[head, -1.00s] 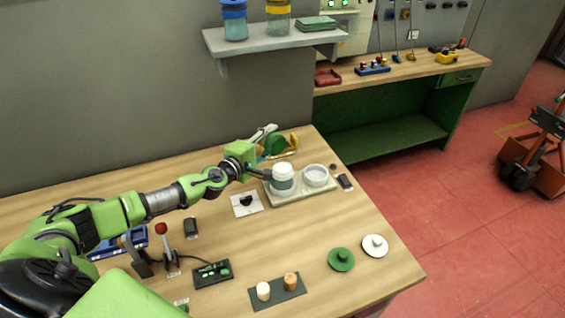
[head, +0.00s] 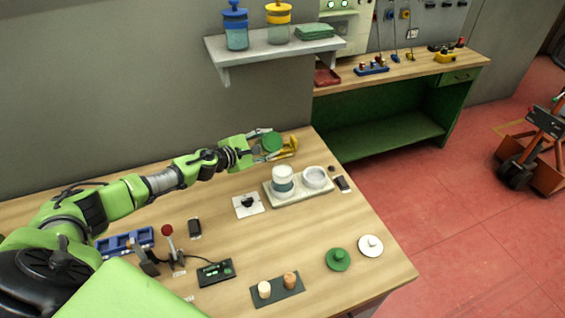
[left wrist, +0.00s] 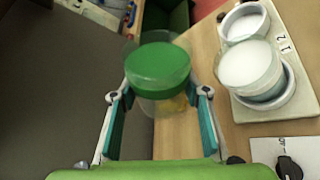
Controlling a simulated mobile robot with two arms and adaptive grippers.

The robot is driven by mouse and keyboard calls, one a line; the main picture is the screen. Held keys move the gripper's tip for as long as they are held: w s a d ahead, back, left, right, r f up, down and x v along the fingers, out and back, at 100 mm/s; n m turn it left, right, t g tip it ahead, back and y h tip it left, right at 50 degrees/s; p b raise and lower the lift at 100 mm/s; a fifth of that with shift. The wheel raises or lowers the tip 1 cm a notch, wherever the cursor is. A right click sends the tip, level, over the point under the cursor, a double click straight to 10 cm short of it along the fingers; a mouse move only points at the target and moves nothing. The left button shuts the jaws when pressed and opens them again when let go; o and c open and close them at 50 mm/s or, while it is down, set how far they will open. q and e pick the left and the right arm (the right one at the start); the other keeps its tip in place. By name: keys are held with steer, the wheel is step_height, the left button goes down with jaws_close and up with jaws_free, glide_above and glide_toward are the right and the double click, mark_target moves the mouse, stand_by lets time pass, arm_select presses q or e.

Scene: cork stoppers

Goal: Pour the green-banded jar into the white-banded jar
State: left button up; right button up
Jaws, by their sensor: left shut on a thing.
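The green-banded jar (head: 271,142) is at the back of the workbench; in the left wrist view (left wrist: 158,68) its broad green top and clear glass show between my fingers. My left gripper (head: 262,147) is shut on it, one finger on each side. I cannot tell whether its base touches the bench. The white-banded jar (head: 283,183) stands upright in the left recess of a pale tray (head: 296,198), in front of my gripper. It also shows at the right of the left wrist view (left wrist: 252,70). My right gripper is out of view.
The tray's right ring (head: 315,177) is empty. A yellow object (head: 292,147) sits just behind the green jar. A green lid (head: 338,259) and white lid (head: 371,245) lie at the front right. A switch plate (head: 248,205) is left of the tray. A shelf (head: 275,52) hangs above.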

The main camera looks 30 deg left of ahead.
arm_select(q)
steer(key=shift+a+f+n+b, duration=0.2)
steer(key=shift+n+b, duration=0.2)
steer(key=shift+b, duration=0.15)
steer(key=shift+f+n+h, duration=0.25)
steer(key=shift+n+h, duration=0.05)
steer(key=shift+n, duration=0.1)
steer(key=f+b, duration=0.2)
steer(key=b, duration=0.1)
steer(key=a+f+n+g+h+b, duration=0.1)
steer(key=f+b, duration=0.1)
steer(key=b, duration=0.1)
steer(key=w+f+n+b, duration=0.1)
steer(key=f+b, duration=0.1)
steer(key=b, duration=0.1)
steer(key=shift+a+f+h, duration=0.2)
steer(key=shift+a+h, duration=0.1)
steer(key=n+b, duration=0.1)
steer(key=b, duration=0.1)
steer(key=a+f+n+g+h+b, duration=0.1)
steer(key=b, duration=0.1)
steer(key=shift+w+b, duration=0.3)
steer(key=shift+w, duration=0.05)
steer(key=shift+w+a+n+h+b, duration=0.1)
steer(key=shift+a+n+h+b, duration=0.2)
steer(key=shift+b, duration=0.5)
steer(key=shift+d, duration=0.2)
